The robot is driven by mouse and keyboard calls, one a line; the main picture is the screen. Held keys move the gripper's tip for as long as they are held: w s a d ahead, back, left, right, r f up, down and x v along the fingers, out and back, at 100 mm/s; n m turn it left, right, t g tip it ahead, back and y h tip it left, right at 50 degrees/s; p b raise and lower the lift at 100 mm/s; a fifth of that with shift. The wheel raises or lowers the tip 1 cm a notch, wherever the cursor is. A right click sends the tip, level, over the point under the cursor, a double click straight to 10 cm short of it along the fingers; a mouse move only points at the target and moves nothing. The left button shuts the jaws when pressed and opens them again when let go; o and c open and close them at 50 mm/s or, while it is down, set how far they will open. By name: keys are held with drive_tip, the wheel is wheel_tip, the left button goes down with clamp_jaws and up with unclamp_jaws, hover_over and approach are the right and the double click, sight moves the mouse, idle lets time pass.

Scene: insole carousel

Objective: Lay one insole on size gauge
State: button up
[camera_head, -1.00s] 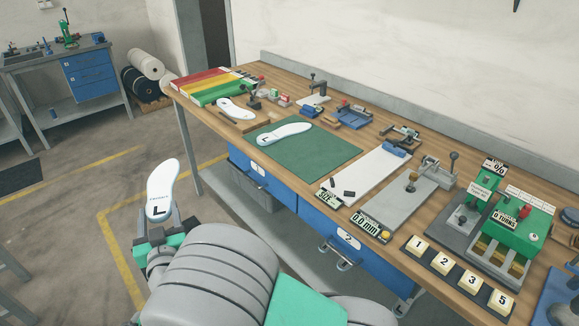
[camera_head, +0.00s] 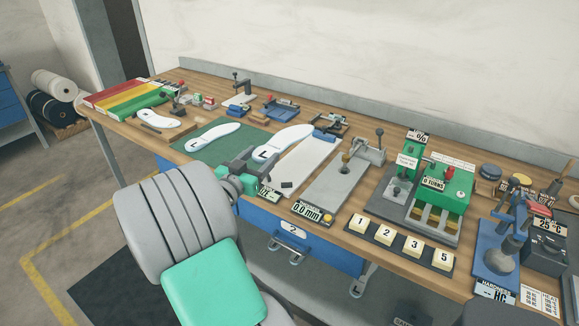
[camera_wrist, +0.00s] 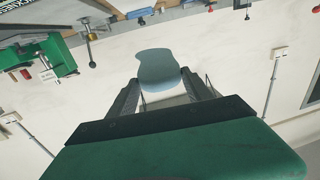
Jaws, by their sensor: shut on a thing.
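My gripper (camera_head: 250,160) is shut on the heel end of a white insole (camera_head: 284,140) marked with a black L. The insole points away from me, toward the back of the bench. In the wrist view the same insole (camera_wrist: 158,68) stands out between the fingers. In the head view it overlaps the left part of the size gauge (camera_head: 316,160), a white board with a SIZE display (camera_head: 268,193) at its front. I cannot tell how high above the board it is. My gripper hides the board's front left part.
Another L insole (camera_head: 212,136) lies on the green mat (camera_head: 190,151) left of the gauge. A further insole (camera_head: 158,119) lies farther left. A grey thickness gauge (camera_head: 335,188) stands close on the right, with a green press (camera_head: 440,190) beyond.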

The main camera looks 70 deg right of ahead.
drive_tip(key=d, duration=0.1)
drive_tip(key=d+f, duration=0.1)
drive_tip(key=d, duration=0.1)
drive_tip(key=s+d+f, duration=0.1)
drive_tip(key=d, duration=0.1)
drive_tip(key=shift+s+d+f+p, duration=0.1)
drive_tip(key=shift+d+p, duration=0.05)
drive_tip(key=shift+p, duration=0.25)
hover_over(283, 178)
wheel_tip(283, 178, down, 6)
drive_tip(key=shift+r, duration=0.1)
wheel_tip(283, 178, down, 3)
drive_tip(key=shift+r+p, duration=0.15)
drive_tip(key=shift+p, duration=0.2)
drive_tip(key=shift+f, duration=0.35)
drive_tip(key=shift+f+b, duration=0.35)
drive_tip(key=shift+b, duration=0.2)
